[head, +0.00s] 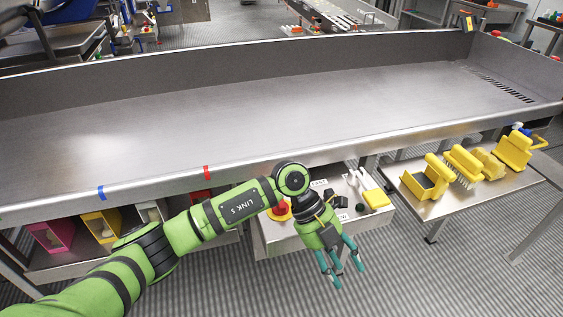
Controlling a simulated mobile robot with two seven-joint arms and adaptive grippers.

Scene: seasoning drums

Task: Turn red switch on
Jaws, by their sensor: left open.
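A metal control box (272,240) hangs under the front edge of the long steel trough. A red knob on a yellow base (280,211) sits on the box top, partly covered by my left arm. I cannot tell whether it is the red switch or how it is set. A small dark green knob (360,207) is on the box's right part. My left gripper (347,277) has teal fingers, spread open and empty, pointing down in front of the box. It is to the right of and nearer than the red knob, apart from it. My right gripper is not in view.
The steel trough (240,105) spans the view, with blue and red tape on its front edge. A yellow block (376,199) lies at the box's right end. A side table (437,213) holds yellow scoops and brushes. Pink and yellow bins (52,236) stand at lower left.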

